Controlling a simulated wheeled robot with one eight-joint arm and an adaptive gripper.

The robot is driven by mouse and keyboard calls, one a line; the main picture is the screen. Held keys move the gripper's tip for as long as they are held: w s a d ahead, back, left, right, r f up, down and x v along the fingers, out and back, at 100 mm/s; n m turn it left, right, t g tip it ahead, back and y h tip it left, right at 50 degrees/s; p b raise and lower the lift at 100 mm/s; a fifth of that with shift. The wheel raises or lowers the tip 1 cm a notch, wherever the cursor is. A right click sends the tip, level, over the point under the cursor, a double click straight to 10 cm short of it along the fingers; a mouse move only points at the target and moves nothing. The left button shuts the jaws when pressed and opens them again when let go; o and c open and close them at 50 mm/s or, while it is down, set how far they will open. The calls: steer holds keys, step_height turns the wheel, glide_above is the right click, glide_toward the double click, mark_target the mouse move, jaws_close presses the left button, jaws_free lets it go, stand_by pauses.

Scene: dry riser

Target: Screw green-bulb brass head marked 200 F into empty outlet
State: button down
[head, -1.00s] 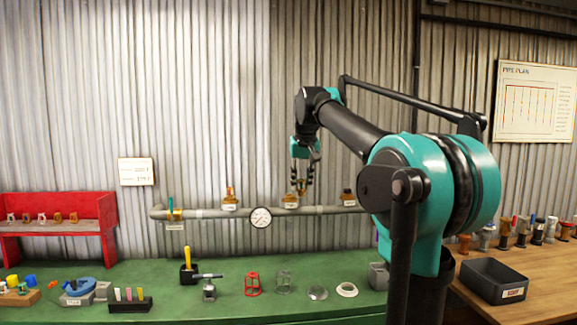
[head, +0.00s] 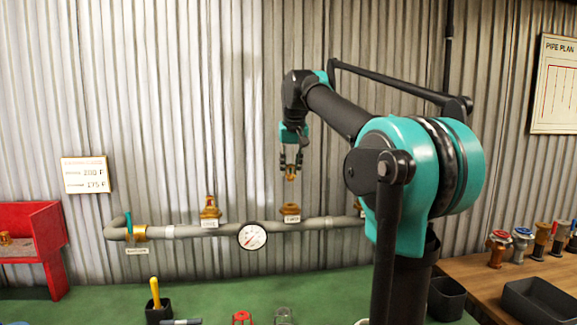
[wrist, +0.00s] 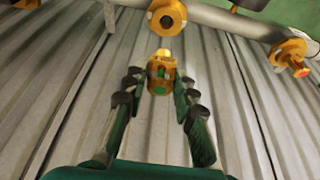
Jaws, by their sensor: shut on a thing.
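My gripper (head: 291,172) is shut on a brass head (wrist: 160,76) with a green bulb. In the head view the held brass head (head: 290,172) hangs above the brass outlet (head: 291,211) on the grey pipe, with a visible gap between them. In the wrist view the head sits between my fingers (wrist: 158,88), and an open round brass outlet (wrist: 167,17) lies beyond it, apart from it. I cannot read any marking on the held head.
The grey pipe (head: 190,231) runs along the corrugated wall with a gauge (head: 252,236) and another brass head (head: 210,207). A sign (head: 86,174) reads 200 F and 175 F. The green bench (head: 225,283) lies below; a black bin (head: 540,302) stands right.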

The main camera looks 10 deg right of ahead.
mark_target(291, 179)
stand_by(0.4)
steer(key=shift+s+f, duration=0.1)
steer(key=shift+f, duration=2.65)
steer(key=shift+f, duration=1.7)
steer(key=m+h, duration=0.1)
steer(key=m, duration=0.2)
steer(key=shift+a+m, duration=0.1)
steer(key=shift+m, duration=0.2)
steer(key=shift+m+h, duration=0.6)
steer(key=shift+m, duration=0.5)
steer(key=shift+g, duration=0.3)
